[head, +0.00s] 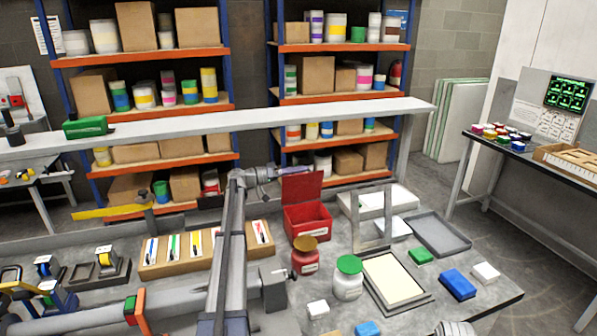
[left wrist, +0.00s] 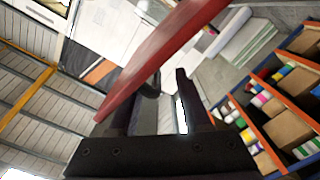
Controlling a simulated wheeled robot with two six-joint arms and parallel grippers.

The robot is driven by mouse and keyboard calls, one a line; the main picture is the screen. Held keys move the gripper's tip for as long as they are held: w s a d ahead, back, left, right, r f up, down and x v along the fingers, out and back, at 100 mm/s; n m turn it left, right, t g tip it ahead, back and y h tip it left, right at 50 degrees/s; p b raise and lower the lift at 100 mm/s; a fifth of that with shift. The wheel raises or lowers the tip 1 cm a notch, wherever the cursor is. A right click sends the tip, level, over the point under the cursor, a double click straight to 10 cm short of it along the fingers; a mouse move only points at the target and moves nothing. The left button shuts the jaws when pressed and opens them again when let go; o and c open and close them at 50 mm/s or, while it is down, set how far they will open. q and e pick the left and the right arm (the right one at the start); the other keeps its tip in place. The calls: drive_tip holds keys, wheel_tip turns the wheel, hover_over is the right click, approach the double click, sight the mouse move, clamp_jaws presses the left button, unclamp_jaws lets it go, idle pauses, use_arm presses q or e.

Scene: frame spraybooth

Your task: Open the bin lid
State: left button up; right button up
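The red bin (head: 307,222) stands on the workbench, in the middle of the head view. Its red lid (head: 302,187) stands raised at the back of the bin, and the bin's mouth is uncovered. My left gripper (head: 286,171) is at the lid's upper left edge, its fingers partly hidden there. In the left wrist view the lid (left wrist: 160,52) crosses close above the dark fingers of the left gripper (left wrist: 160,98). The fingers stand apart with nothing visible gripped between them. Whether a finger touches the lid is unclear.
A red jar with a brown lid (head: 305,258) and a white jar with a green lid (head: 348,280) stand in front of the bin. A framed screen (head: 392,280) and grey tray (head: 440,234) lie to the right. A white shelf (head: 200,122) spans behind.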

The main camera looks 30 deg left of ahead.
idle(0.3)
use_arm(q)
drive_tip(key=v, duration=0.7)
drive_tip(key=shift+s+a, duration=0.25)
drive_tip(key=shift+s, duration=0.05)
